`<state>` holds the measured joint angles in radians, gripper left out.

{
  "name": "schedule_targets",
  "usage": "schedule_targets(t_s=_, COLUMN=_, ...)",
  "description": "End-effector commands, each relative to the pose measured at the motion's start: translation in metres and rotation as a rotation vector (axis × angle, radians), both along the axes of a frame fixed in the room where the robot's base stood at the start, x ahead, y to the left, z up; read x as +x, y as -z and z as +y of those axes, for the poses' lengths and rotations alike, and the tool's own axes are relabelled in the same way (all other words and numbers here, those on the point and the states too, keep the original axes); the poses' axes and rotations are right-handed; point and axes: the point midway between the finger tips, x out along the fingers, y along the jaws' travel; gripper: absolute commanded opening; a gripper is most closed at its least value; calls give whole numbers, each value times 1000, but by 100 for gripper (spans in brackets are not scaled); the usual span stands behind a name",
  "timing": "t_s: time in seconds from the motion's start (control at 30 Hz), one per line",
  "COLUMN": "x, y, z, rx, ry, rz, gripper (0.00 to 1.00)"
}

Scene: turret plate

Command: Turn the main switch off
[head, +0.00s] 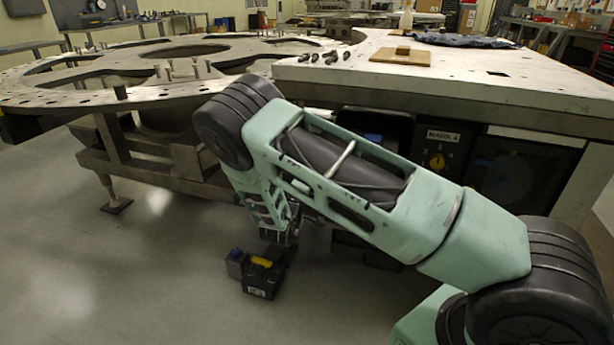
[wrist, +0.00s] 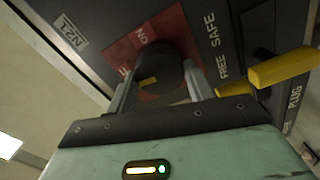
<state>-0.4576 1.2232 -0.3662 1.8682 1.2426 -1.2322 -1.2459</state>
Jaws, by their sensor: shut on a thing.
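The main switch is a dark round knob (wrist: 160,62) on a red plate (wrist: 128,47) in the wrist view. The word ON is printed beside it, and another label at the left is mostly hidden. A short yellow mark shows on the knob, lying nearly level in the picture; I cannot tell its exact setting. My gripper (wrist: 160,84) has one grey finger on each side of the knob and is shut on it. In the head view my arm reaches down below the table edge, and I cannot make out the switch there.
A yellow lever (wrist: 285,68) sticks out close right of my gripper, beside the FREE SAFE lettering. A black box with a yellow part (head: 262,279) shows low under my arm. The white-topped table (head: 475,80) stands above. The floor at left is clear.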

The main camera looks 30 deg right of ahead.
Motion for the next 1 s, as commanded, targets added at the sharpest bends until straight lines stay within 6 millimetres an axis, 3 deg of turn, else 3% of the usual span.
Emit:
schedule_targets(t_s=0.33, x=-1, y=1, z=1, rx=-75, ry=-1, rz=100, gripper=29)
schedule_targets(t_s=0.83, x=-1, y=2, z=1, rx=-86, ry=0, rz=114, gripper=29)
schedule_targets(t_s=0.87, x=-1, y=2, z=1, rx=-85, ry=-1, rz=115, gripper=55)
schedule_targets(t_s=0.9, x=-1, y=2, z=1, rx=-86, ry=0, rz=114, gripper=66)
schedule_targets(t_s=0.93, x=-1, y=2, z=1, rx=-86, ry=0, rz=114, gripper=74)
schedule_targets(t_s=1.0, x=0, y=2, z=1, rx=-85, ry=0, rz=114, gripper=74)
